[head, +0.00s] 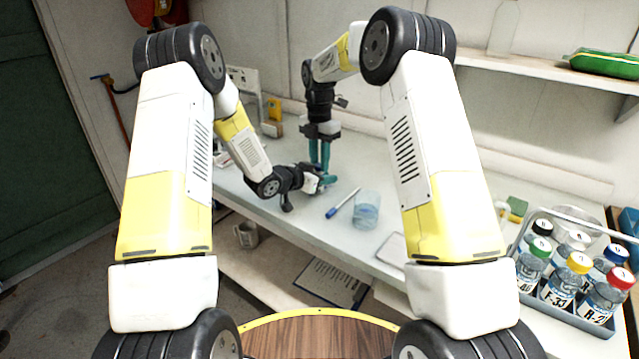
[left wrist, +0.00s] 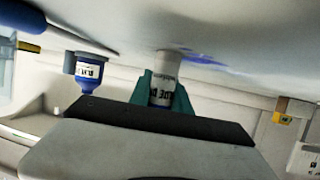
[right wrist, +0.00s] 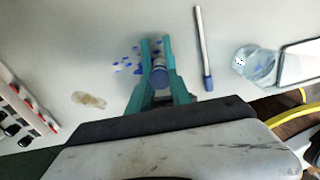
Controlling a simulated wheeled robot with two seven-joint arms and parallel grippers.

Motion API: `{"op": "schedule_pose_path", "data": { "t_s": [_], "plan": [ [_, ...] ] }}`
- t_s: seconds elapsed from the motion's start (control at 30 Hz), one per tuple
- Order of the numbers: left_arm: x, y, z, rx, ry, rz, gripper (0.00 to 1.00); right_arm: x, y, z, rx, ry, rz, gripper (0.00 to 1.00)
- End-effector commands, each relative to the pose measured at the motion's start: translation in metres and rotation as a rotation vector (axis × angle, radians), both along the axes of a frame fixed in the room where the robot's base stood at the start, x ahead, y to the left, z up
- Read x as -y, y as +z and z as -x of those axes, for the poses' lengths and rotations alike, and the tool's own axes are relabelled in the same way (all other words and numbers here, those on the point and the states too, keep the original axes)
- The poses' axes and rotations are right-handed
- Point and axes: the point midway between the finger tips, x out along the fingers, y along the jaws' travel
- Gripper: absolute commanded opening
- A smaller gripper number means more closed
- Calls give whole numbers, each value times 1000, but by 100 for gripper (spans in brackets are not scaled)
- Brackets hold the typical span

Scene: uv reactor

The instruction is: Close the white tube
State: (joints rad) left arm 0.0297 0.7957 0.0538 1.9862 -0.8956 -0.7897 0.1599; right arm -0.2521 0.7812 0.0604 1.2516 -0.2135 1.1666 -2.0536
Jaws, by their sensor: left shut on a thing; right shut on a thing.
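The white tube (left wrist: 163,72) carries a "BLUE DYE" label and shows blue at one end. My left gripper (head: 324,183) reaches in sideways, its teal fingers (left wrist: 163,92) shut around the tube close to the worktop. My right gripper (head: 320,168) points down from above, right over the left fingers. Its teal fingers (right wrist: 156,78) are shut on a small blue cap (right wrist: 158,80). I cannot tell whether the cap touches or sits on the tube, as fingers hide the contact.
Blue spots (right wrist: 124,66) mark the worktop around the fingers. A second blue-dye container (left wrist: 90,73) shows in the left wrist view. A bottle rack (head: 562,312) is at far right.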

Motion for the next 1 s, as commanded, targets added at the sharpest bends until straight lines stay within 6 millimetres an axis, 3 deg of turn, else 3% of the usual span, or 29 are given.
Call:
{"op": "schedule_pose_path", "data": {
  "t_s": [1.0],
  "plan": [
    [2, 0, 1, -2, -4, 0, 0, -2, -1, -1, 3, -2426, -4, 0]
  ]
}}
